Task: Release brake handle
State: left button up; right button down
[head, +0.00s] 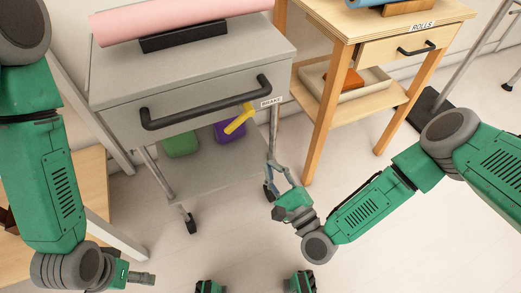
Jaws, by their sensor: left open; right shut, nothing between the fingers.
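The brake handle (240,119) is a yellow lever on the front right of a grey cart (195,73), beside a label reading BRAKE (271,101). It slants from upper right down to lower left. My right gripper (272,168) is shut and empty, below and to the right of the handle, in front of the cart's right front leg in the picture. It appears apart from the handle. My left gripper (147,279) is open at the lower left, far below the handle. Its fingers are small and seen edge-on.
The cart has a dark bar handle (205,105), castors (191,225) and a pink roll (175,18) on top. Green (180,144) and purple (229,132) boxes sit beneath. A wooden table (348,75) labelled ROLLS stands right. The floor ahead is clear.

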aim_at(238, 119)
jog(key=w+a+r+b, duration=0.1)
jog(key=w+a+r, duration=0.4)
jog(key=w+a, duration=0.1)
jog(key=shift+w+a+b, duration=0.3)
jog(key=shift+w+b, duration=0.1)
jog(key=shift+w, duration=0.2)
jog(key=shift+d, duration=0.1)
